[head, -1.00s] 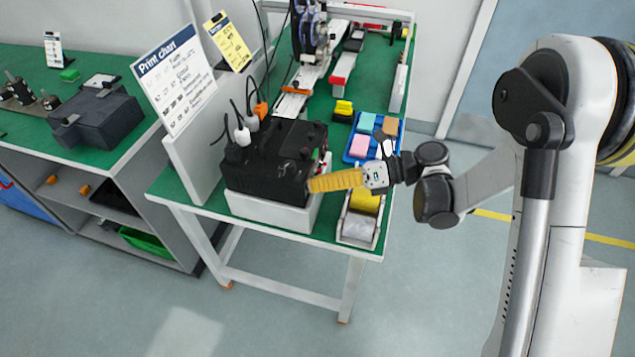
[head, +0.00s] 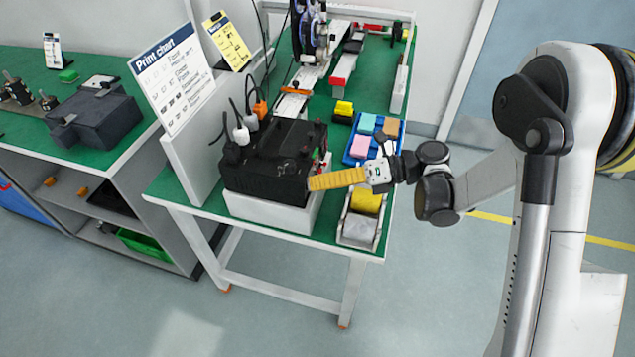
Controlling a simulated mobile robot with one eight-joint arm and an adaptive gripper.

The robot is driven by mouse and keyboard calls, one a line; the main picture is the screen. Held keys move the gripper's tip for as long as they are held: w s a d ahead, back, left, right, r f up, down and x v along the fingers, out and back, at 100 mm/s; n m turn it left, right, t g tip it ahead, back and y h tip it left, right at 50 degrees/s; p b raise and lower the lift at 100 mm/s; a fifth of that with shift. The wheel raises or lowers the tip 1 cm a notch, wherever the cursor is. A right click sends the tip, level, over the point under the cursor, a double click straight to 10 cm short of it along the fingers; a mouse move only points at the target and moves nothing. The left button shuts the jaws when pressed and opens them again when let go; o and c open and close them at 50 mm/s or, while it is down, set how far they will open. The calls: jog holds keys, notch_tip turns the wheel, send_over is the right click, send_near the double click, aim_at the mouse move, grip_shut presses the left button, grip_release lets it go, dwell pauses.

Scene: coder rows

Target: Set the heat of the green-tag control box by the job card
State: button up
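The black control box (head: 270,165) stands on a white base (head: 275,208) at the near left of the green table. Its control marks are too small to read, and I cannot make out a green tag on it. My gripper (head: 312,183), with yellow fingers, is at the box's right side, its tips close to or touching the side. Whether the fingers are open or shut is too small to tell. A yellow card (head: 229,42) stands behind the box; its text is unreadable. A white board headed "Print chart" (head: 178,75) stands at the table's left edge.
A blue tray (head: 352,160) with coloured blocks and a white bin (head: 357,228) with a yellow item stand right of the box. Plugs and cables (head: 242,134) rise behind it. A left bench (head: 95,122) holds another dark box. The floor in front is clear.

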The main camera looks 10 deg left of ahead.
jog(key=v, duration=1.2)
